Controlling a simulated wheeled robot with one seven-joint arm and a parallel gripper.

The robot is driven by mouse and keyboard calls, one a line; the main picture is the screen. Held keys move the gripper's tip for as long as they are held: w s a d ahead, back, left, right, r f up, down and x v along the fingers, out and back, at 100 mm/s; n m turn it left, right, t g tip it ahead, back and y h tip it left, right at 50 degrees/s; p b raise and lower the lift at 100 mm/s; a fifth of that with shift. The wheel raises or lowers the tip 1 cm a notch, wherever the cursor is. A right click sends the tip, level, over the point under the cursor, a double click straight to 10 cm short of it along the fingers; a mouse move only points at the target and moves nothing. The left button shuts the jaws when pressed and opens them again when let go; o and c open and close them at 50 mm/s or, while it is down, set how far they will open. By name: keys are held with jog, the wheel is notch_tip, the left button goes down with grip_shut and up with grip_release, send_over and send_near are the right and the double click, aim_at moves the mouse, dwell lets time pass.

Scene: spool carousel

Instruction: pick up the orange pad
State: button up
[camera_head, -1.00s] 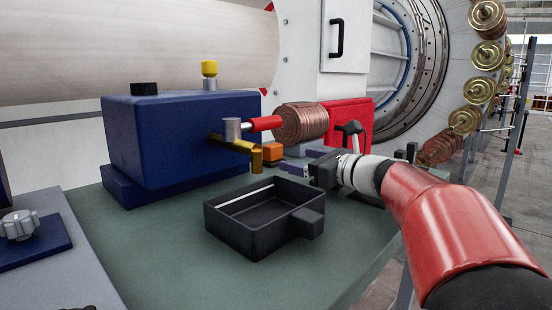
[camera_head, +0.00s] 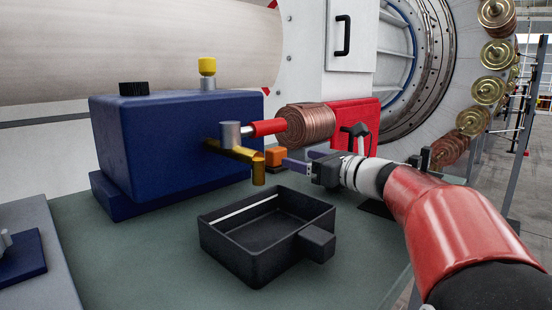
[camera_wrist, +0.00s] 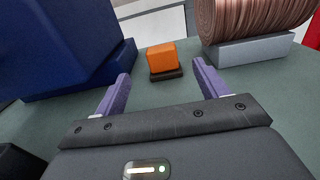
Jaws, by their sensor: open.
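The orange pad (camera_head: 275,156) is a small block behind the brass spout in the head view. In the wrist view the orange pad (camera_wrist: 161,58) sits on a dark base on the green table, ahead of the fingers and roughly centred between them. My gripper (camera_head: 298,161) has purple fingers and points left toward the pad. In the wrist view my gripper (camera_wrist: 160,85) is open with nothing between its fingers. The fingertips are short of the pad and apart from it.
A blue box (camera_head: 180,140) with a brass spout (camera_head: 236,150) stands left of the pad. A copper spool (camera_head: 307,124) on a grey block (camera_wrist: 262,47) is to the right in the wrist view. A black tray (camera_head: 225,245) lies in front. Green table (camera_head: 130,265) around it is clear.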

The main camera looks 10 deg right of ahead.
aim_at(281, 151)
jog(key=shift+w+a, duration=0.2)
jog(key=shift+w, duration=0.4)
jog(key=x, duration=0.3)
jog(key=p+x, duration=0.1)
jog(key=x, duration=0.2)
jog(key=shift+w+a+r, duration=0.25)
jog(key=shift+w+a, duration=0.05)
jog(key=shift+c, duration=0.4)
jog(key=c, duration=1)
